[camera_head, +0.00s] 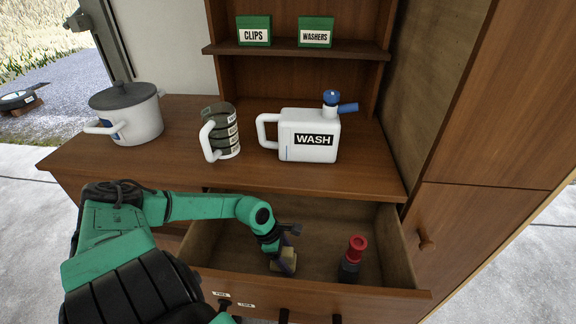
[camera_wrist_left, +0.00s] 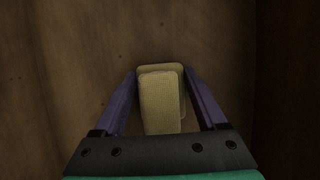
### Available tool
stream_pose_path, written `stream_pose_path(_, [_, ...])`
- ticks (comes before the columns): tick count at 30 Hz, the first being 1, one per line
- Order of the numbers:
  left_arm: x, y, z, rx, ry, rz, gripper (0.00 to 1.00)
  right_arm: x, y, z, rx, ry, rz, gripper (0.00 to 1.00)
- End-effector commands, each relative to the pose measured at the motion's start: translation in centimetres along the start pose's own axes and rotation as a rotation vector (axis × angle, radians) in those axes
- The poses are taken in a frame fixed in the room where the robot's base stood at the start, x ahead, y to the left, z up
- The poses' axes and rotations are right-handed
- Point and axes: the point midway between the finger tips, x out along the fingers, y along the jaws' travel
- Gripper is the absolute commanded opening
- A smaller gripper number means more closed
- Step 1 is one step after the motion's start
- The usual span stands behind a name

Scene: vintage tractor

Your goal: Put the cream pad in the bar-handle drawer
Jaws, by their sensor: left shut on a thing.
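The cream pad (camera_head: 283,266) is inside the open drawer (camera_head: 380,292), left of the drawer's middle. In the left wrist view the pad (camera_wrist_left: 161,103) is a pale, textured block with a step in its outline, between the two purple fingers. My left gripper (camera_head: 286,254) reaches down into the drawer and is shut on the pad; it also shows in the left wrist view (camera_wrist_left: 160,76). I cannot tell whether the pad touches the drawer floor. Dark handle parts (camera_head: 284,315) show at the drawer front, cut off by the picture's edge. My right gripper is out of view.
A black bottle with a red top (camera_head: 352,258) stands in the drawer, right of the pad. The drawer floor between pad and bottle is clear.

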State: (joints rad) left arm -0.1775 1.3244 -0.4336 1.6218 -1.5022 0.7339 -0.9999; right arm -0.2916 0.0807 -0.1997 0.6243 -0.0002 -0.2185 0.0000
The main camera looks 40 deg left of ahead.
Motion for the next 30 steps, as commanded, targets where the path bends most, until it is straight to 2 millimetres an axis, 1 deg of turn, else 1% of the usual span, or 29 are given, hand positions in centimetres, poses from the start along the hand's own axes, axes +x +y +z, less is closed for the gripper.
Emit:
stream_pose_path(3, [0.0, 0.0, 0.0, 0.000, -0.001, 0.000, 0.16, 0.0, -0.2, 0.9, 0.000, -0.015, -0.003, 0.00])
stream_pose_path(5, [0.3, 0.0, -0.1, 0.000, -0.001, 0.000, 0.16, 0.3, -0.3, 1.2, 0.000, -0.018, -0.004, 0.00])
stream_pose_path(6, [0.2, 0.0, -0.1, 0.000, -0.001, 0.000, 0.85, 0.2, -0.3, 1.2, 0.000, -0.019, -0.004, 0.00])
stream_pose_path(7, [0.1, 0.0, 0.0, 0.000, -0.001, 0.000, 0.97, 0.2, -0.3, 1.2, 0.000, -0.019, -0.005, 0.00])
stream_pose_path(8, [0.1, 0.0, 0.0, 0.000, -0.001, 0.000, 1.00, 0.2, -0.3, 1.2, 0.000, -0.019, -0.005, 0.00])
stream_pose_path(14, [0.1, 0.0, 0.0, 0.000, -0.001, 0.000, 1.00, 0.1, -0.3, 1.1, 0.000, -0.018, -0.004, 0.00])
stream_pose_path(17, [-0.3, 0.0, 0.0, 0.000, 0.000, 0.000, 1.00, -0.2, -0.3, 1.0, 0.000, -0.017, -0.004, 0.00])
stream_pose_path(20, [-1.3, 0.0, -0.1, 0.001, 0.003, 0.000, 1.00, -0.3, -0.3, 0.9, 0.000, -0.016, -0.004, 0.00])
stream_pose_path(23, [-3.0, -0.1, -0.1, 0.004, 0.008, -0.002, 1.00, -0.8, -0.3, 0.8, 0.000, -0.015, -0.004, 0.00])
stream_pose_path(24, [-4.5, -0.1, 0.1, 0.003, 0.009, -0.003, 1.00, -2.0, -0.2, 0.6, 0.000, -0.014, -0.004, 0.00])
stream_pose_path(26, [-6.1, -0.1, 0.1, 0.002, 0.011, -0.002, 1.00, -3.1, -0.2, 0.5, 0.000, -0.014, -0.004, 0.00])
stream_pose_path(27, [-7.8, -0.1, 0.5, 0.002, 0.006, -0.002, 1.00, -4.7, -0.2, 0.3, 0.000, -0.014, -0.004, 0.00])
stream_pose_path(30, [-10.2, 0.0, 0.5, 0.002, 0.003, 0.000, 1.00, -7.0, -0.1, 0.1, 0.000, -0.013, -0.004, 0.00])
